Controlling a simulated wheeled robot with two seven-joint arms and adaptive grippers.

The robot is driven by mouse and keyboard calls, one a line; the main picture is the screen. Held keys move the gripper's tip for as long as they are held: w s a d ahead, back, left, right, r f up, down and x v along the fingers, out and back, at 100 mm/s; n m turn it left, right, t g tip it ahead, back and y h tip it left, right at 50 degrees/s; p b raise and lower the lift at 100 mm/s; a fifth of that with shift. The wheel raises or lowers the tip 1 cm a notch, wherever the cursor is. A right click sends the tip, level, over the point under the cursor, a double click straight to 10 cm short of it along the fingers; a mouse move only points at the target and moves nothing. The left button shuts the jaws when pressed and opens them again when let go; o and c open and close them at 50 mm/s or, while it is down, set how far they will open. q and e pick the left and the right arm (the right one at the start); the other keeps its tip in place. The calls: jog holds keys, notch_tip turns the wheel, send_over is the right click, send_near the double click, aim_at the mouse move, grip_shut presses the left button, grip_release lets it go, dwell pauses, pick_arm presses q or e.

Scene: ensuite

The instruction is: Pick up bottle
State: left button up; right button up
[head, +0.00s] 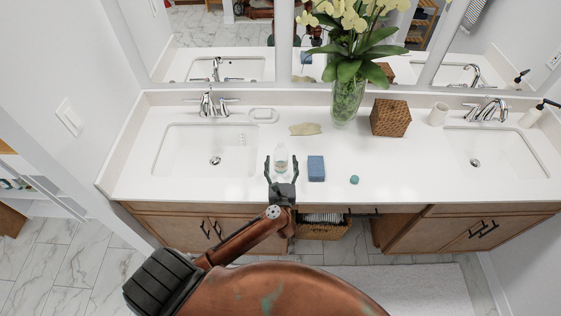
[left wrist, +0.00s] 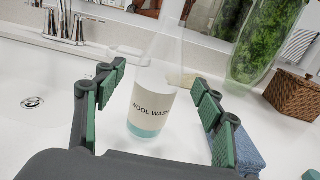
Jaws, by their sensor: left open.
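A clear bottle (left wrist: 152,105) with a cream label reading "WOOL WASH" and bluish liquid at its base stands upright on the white counter. It also shows in the head view (head: 281,158), near the counter's front edge. My left gripper (head: 281,170) is open, with its fingertips pointing away from me and one finger on each side of the bottle. In the left wrist view the bottle is between the green-padded fingers (left wrist: 160,85), with a gap to each. Whether the bottle is fully between the pads I cannot tell. My right gripper is not in view.
A glass vase (head: 347,101) with flowers and a woven box (head: 390,117) stand behind. Sinks (head: 205,150) lie at both sides.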

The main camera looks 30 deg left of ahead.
aim_at(281, 160)
pick_arm(q)
jog(key=x, duration=0.3)
jog(key=shift+w+a, duration=0.25)
jog(key=shift+w, duration=0.1)
jog(key=shift+c, duration=0.6)
jog(key=c, duration=1.3)
